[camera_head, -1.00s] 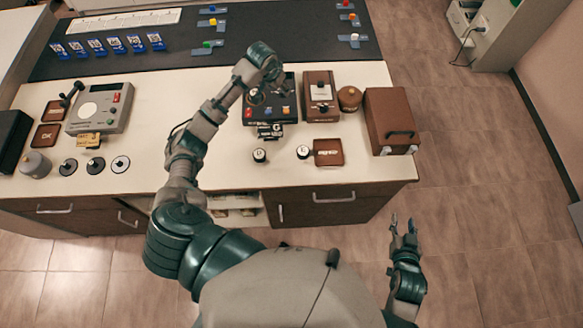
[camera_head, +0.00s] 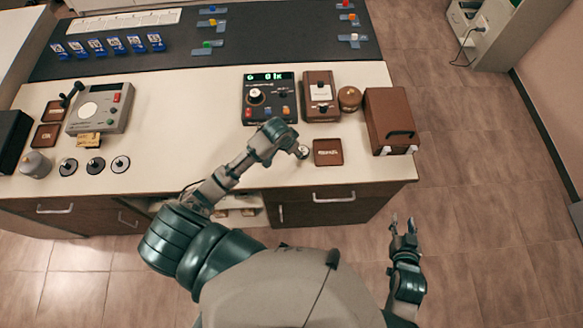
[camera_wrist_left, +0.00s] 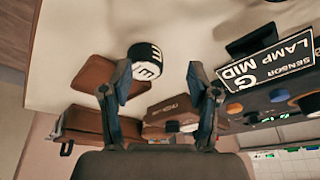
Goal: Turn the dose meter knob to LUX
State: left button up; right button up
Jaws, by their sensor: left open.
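The dark dose meter (camera_head: 268,119) stands on the counter with its green display lit. Its large knob (camera_head: 256,97) shows on the left of the face; its pointer setting is too small to read. My left gripper (camera_wrist_left: 160,80) is open, its fingers on either side of a short black cylinder (camera_wrist_left: 143,61) with a white lettered top; I cannot tell whether they touch it. In the head view my left wrist is in front of the meter, and its fingers are hidden. The meter shows in part in the left wrist view. My right gripper (camera_head: 403,235) is open and empty, beyond the counter's front edge.
A brown box with a dial (camera_head: 320,96), a round brown pot (camera_head: 349,98) and a brown case (camera_head: 390,120) are to the right. A brown pad (camera_head: 328,152) lies in front. A grey device (camera_head: 99,108) is at left.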

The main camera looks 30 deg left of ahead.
pick_arm(q)
jog(key=s+d, duration=0.1)
jog(key=s, duration=0.1)
jog(key=s+d+f, duration=0.1)
jog(key=s, duration=0.1)
jog(key=s+d+f, duration=0.1)
jog(key=s, duration=0.1)
jog(key=shift+f, duration=0.25)
